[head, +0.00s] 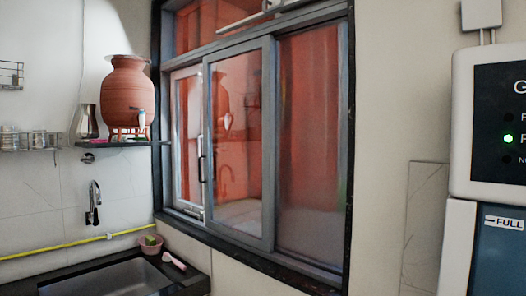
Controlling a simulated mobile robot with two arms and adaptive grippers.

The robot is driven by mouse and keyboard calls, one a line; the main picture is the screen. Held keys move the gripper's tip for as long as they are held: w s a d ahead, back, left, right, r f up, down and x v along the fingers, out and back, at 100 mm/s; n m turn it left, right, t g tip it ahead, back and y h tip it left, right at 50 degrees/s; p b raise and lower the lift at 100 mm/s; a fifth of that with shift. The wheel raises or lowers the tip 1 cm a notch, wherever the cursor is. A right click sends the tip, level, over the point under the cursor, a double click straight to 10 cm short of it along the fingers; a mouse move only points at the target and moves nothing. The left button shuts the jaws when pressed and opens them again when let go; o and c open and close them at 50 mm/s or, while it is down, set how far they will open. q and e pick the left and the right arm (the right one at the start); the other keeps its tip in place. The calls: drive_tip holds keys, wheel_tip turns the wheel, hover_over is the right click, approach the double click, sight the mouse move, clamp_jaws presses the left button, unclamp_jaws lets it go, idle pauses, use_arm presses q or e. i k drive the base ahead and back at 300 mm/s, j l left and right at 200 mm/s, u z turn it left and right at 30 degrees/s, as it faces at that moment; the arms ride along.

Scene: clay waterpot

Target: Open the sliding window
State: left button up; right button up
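The sliding window (269,146) is set in the wall in the middle of the head view, inside a dark outer frame. Its grey-framed sliding panel (238,140) stands in the middle, with a dark vertical handle (202,160) on its left edge. A lighter, white-edged panel (187,140) shows at the left, partly behind it. A reddish pane (309,150) fills the right side. The glass reflects the clay pot and the tap. Neither of my grippers shows in this view.
A clay waterpot (128,92) and a metal jug (87,121) stand on a dark shelf (112,144) left of the window. A white-and-black appliance (490,130) stands at the right.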

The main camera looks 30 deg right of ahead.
sight(265, 44)
drive_tip(key=z, duration=0.85)
drive_tip(key=j, duration=0.2)
